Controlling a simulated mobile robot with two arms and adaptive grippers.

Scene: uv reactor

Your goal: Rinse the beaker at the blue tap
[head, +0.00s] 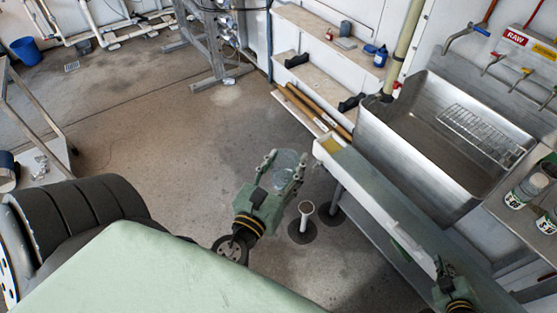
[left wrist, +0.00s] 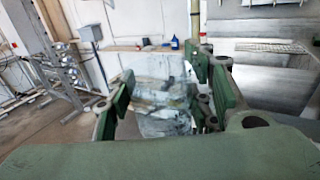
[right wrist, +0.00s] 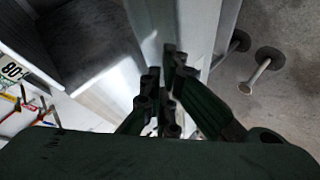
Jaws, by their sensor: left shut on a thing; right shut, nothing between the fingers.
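The clear glass beaker (head: 289,160) is between the fingers of my left gripper (head: 283,172), which is shut on it above the open floor, left of the sink. In the left wrist view the beaker (left wrist: 165,98) fills the gap between the fingers. The blue tap (head: 480,31), a grey spout with a blue handle, is on the wall above the back of the steel sink (head: 395,140), at the upper right. My right gripper (head: 445,268) is shut and empty near the bench's front edge at the lower right; its closed fingers (right wrist: 165,95) show in the right wrist view.
A wire rack (head: 480,135) lies in the sink. Other taps with red and yellow handles sit right of the blue one, by a red RAW sign (head: 515,38). Labelled tubs (head: 524,192) stand right of the sink. A shelf with a blue bottle (head: 380,57) is behind. Floor is open at left.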

